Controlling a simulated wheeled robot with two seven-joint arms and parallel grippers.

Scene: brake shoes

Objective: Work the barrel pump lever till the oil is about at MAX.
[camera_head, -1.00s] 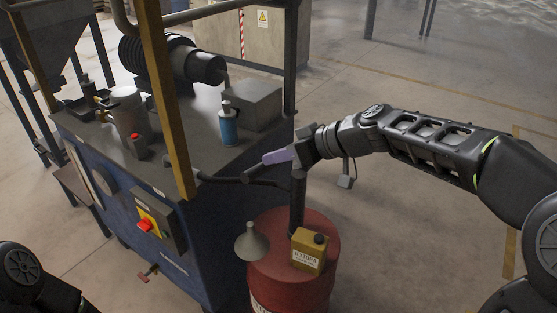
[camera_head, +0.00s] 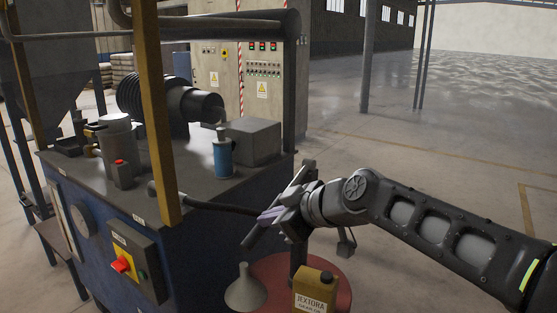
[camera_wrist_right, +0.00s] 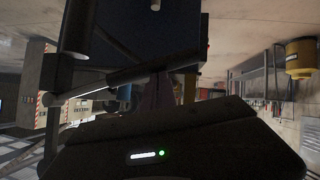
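The red barrel (camera_head: 338,284) stands at the lower middle of the head view, with the dark pump post (camera_head: 297,257) rising from its top. The pump lever (camera_head: 250,236) is a dark bar that slopes down to the left. In the right wrist view a dark bar (camera_wrist_right: 140,72) crosses just beyond the gripper. A pale upright gauge panel (camera_head: 70,214) is on the machine's left side; its oil level and MAX mark are too small to read. My left gripper is out of view.
A grey funnel (camera_head: 245,290) and a yellow oil can (camera_head: 315,291) sit on the barrel. The blue machine (camera_head: 195,255) stands close on the left, with a yellow post (camera_head: 154,110) in front and a dark hose (camera_head: 222,207) towards the pump. The floor at right is clear.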

